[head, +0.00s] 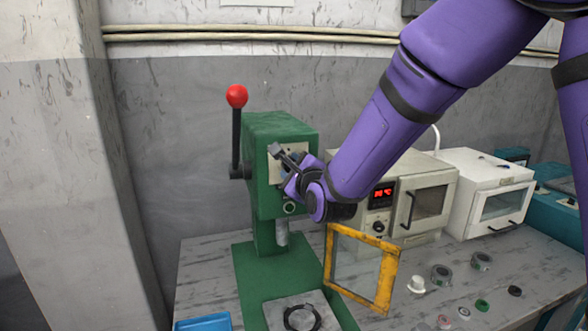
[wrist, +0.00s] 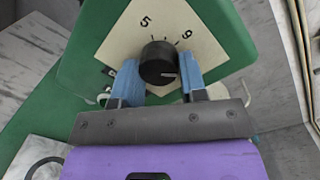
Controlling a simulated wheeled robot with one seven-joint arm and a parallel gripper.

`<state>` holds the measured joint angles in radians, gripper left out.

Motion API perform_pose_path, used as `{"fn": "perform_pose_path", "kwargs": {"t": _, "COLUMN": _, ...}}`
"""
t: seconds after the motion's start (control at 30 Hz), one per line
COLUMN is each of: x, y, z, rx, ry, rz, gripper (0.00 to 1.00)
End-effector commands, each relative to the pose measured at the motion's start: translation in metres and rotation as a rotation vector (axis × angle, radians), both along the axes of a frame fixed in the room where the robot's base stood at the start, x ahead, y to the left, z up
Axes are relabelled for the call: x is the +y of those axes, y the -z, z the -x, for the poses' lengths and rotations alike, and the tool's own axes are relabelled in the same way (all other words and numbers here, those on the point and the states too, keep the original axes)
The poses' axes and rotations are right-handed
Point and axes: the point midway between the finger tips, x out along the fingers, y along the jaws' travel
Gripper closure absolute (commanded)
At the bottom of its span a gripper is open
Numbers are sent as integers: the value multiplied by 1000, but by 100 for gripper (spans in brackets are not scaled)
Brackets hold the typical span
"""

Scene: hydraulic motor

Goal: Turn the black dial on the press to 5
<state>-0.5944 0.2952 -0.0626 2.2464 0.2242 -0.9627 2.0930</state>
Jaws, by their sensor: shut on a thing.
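The green press (head: 268,135) stands on the table with a red-knobbed lever (head: 237,97) on its left side. In the wrist view, the black dial (wrist: 157,62) sits on a cream plate (wrist: 118,42) on the press. A 5 and a 9 show on the plate above the dial in that view; other marks are partly covered. A white line on the dial's face points right in the picture, towards the right finger and not at the 5. My gripper (wrist: 158,80) has its blue fingers on both sides of the dial, shut on it. In the head view my gripper (head: 292,165) hides the dial.
A yellow-framed clear guard (head: 385,280) stands at the press's front right. A beige oven with a red display (head: 383,193) and a white box oven (head: 490,185) stand to the right. Several small rings lie on the table. A blue tray (head: 203,323) is at the front left.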

Motion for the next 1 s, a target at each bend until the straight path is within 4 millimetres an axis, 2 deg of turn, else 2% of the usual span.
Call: {"fn": "perform_pose_path", "kwargs": {"t": 1.0, "x": 1, "y": -3, "z": 1, "rx": -263, "ry": -2, "rz": 922, "gripper": 85}}
